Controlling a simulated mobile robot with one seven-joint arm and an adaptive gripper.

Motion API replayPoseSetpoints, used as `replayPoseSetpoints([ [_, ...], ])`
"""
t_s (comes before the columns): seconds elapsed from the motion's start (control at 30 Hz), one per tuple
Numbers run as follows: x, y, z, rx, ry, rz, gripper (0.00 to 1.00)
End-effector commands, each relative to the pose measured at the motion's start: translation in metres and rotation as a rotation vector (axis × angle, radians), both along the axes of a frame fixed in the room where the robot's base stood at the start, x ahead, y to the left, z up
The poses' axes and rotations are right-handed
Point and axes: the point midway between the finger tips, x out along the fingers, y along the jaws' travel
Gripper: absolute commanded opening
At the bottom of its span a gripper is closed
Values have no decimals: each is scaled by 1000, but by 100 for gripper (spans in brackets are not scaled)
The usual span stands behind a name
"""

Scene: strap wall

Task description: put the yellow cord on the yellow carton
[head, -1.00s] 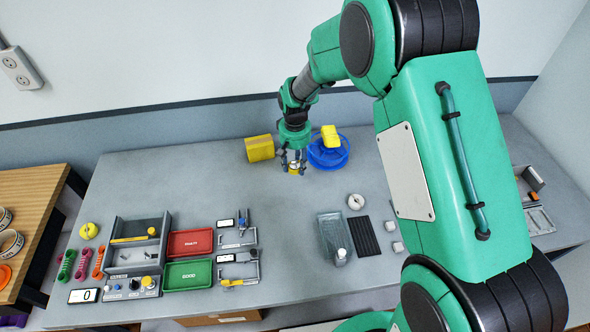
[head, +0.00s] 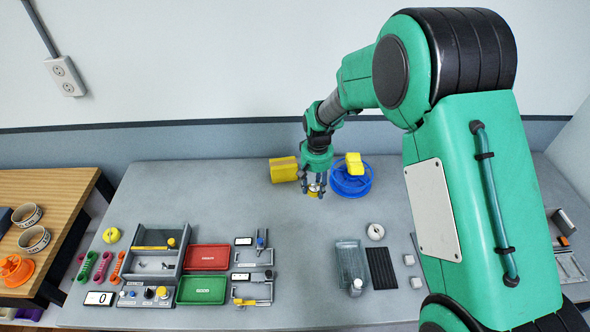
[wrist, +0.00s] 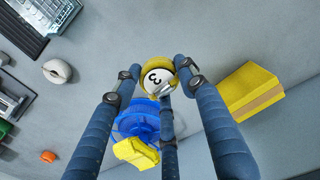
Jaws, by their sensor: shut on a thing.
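My gripper (head: 316,185) is shut on a round yellow piece with a white face marked 3 (wrist: 157,77); I cannot tell whether this piece is the yellow cord. Its fingers close around it in the wrist view. The yellow carton (head: 283,169) lies on the bench just left of my gripper in the head view. In the wrist view the carton (wrist: 248,92) is at the right, apart from the held piece. A lumpy yellow item (head: 354,163) rests on a blue round coil (head: 350,182), right of my gripper in the head view.
Trays, small fixtures and a divided box (head: 155,250) fill the bench's front left. A clear bin (head: 349,266), a black ridged mat (head: 381,267) and a white roll (head: 375,231) are at the front right. The bench left of the carton is clear.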

Motion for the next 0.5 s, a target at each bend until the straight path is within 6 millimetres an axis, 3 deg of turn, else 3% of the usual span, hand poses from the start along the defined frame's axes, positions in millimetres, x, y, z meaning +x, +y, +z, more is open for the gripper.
replayPoseSetpoints([
  [0.5, -5, 60, 33, 0, 1, -89, 14],
])
